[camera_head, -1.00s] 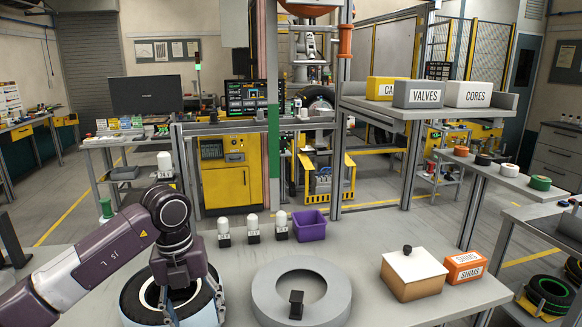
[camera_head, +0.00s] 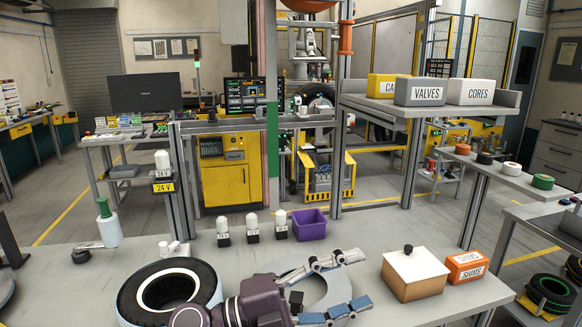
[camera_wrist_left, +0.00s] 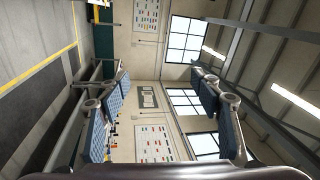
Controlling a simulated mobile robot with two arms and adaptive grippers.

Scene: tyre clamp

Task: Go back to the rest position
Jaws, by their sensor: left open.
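My left gripper (camera_head: 350,283) is open and empty. It lies sideways above the front of the table, its fingers pointing right across the grey ring (camera_head: 272,267) and hiding part of it. The black block (camera_head: 296,298) by the ring shows between the fingers. In the left wrist view the two blue-padded fingers stand wide apart (camera_wrist_left: 160,85), with only the far wall and windows between them. The tyre (camera_head: 203,277) lies flat on the table left of the gripper, partly behind my wrist. My right gripper is not in view.
The table (camera_head: 345,228) also holds a purple bin (camera_head: 310,227), several white-topped bottles (camera_head: 253,227), a lidded box (camera_head: 414,274) and an orange SHIMS box (camera_head: 466,267). A white bottle with a green top (camera_head: 109,225) stands at the left. A shelf (camera_head: 440,104) rises at the back right.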

